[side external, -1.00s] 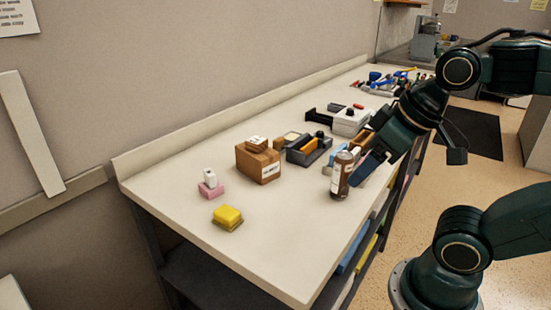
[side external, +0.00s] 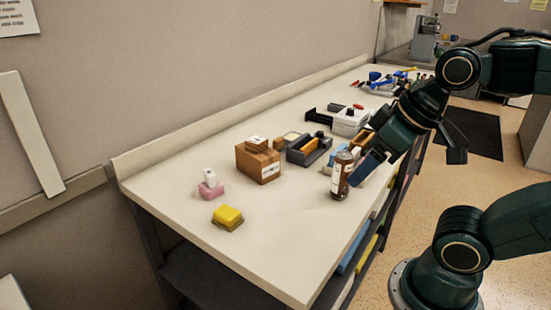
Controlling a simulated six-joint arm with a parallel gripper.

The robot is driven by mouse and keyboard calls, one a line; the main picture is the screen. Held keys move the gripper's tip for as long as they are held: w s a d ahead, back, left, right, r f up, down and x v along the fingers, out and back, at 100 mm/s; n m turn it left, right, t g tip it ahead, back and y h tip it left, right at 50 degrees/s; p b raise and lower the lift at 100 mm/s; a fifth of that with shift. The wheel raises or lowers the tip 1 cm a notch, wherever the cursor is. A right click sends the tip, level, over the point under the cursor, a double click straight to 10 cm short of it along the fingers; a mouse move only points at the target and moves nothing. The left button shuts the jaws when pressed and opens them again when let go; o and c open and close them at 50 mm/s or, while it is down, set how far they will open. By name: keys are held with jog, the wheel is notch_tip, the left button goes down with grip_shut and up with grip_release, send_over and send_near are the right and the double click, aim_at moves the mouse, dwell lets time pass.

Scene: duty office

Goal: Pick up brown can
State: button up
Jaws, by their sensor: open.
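The brown can (side external: 341,177) stands upright on the pale worktop near its front right edge. It has a pale upper part and a white label. My gripper (side external: 358,168) reaches down from the upper right and is at the can's right side, with its blue finger part close beside it. The jaws are open. The far finger is partly hidden behind the can, and I cannot tell whether the fingers touch it.
A cardboard box (side external: 258,163) stands left of the can, with a dark tape dispenser (side external: 309,150) behind. A yellow sponge (side external: 228,217) and a pink block (side external: 211,190) lie front left. A white box (side external: 350,122) and tools lie farther back.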

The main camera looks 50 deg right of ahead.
jog(key=shift+o, duration=0.6)
jog(key=m+g, duration=0.6)
jog(key=m, duration=0.8)
send_over(344, 154)
jog(key=shift+f, duration=0.95)
jog(key=shift+f, duration=4.3)
